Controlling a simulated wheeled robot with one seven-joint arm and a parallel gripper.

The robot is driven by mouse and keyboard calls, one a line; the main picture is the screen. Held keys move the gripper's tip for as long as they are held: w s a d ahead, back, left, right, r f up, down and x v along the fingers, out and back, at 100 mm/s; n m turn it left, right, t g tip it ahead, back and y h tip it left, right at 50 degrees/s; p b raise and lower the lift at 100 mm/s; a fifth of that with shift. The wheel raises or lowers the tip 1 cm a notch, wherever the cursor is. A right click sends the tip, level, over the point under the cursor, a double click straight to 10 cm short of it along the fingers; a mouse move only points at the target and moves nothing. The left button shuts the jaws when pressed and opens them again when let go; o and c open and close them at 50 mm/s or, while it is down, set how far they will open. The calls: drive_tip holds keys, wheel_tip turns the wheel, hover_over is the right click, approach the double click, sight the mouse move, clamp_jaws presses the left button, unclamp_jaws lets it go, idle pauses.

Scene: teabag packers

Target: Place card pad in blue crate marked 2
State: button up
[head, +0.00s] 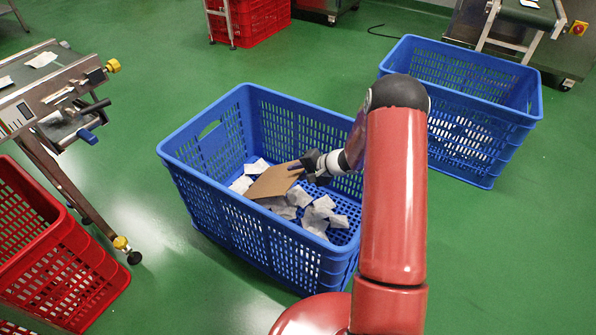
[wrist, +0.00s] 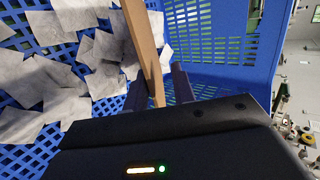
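The card pad (head: 272,181) is a flat brown sheet inside the near blue crate (head: 215,195), above several white teabags. My gripper (head: 299,167) is shut on the edge of the card pad and reaches down into this crate. In the wrist view the card pad (wrist: 146,50) shows edge-on between the two dark fingers (wrist: 157,92). The teabags (wrist: 60,85) lie on the crate's blue lattice floor, partly behind the card pad. No number mark shows on either blue crate, so I cannot tell which is marked 2.
A second blue crate (head: 510,115) with several teabags stands at the back right. Red crates (head: 55,265) stand at the left, and another (head: 262,20) at the back. A conveyor machine (head: 50,85) is at the left. Green floor (head: 165,75) lies free between them.

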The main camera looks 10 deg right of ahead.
drive_tip(key=v, duration=1.2)
drive_tip(key=s+a+r+n+g+h, duration=0.1)
drive_tip(key=s+a+r+n, duration=0.1)
drive_tip(key=s+a+r, duration=0.3)
drive_tip(key=s+a+r+n+g+h, duration=0.1)
drive_tip(key=s+a+r+n, duration=0.15)
drive_tip(key=r, duration=0.45)
drive_tip(key=s+a+r+n+g, duration=0.1)
drive_tip(key=s+a+r+g, duration=0.1)
drive_tip(key=s+a+r, duration=0.3)
drive_tip(key=s+d+r+n+t+h, duration=0.1)
drive_tip(key=s+r+h, duration=0.2)
drive_tip(key=s, duration=0.5)
drive_tip(key=s+d+r+n+t+h, duration=0.2)
drive_tip(key=s+r+h, duration=0.1)
drive_tip(key=s+r, duration=0.3)
drive_tip(key=s, duration=0.2)
drive_tip(key=shift+s+d+r+p, duration=0.2)
drive_tip(key=shift+s+p, duration=0.1)
drive_tip(key=shift+p, duration=0.05)
wheel_tip(320, 180, up, 7)
drive_tip(key=p, duration=0.6)
drive_tip(key=shift+f+p, duration=0.2)
drive_tip(key=shift+p, duration=0.1)
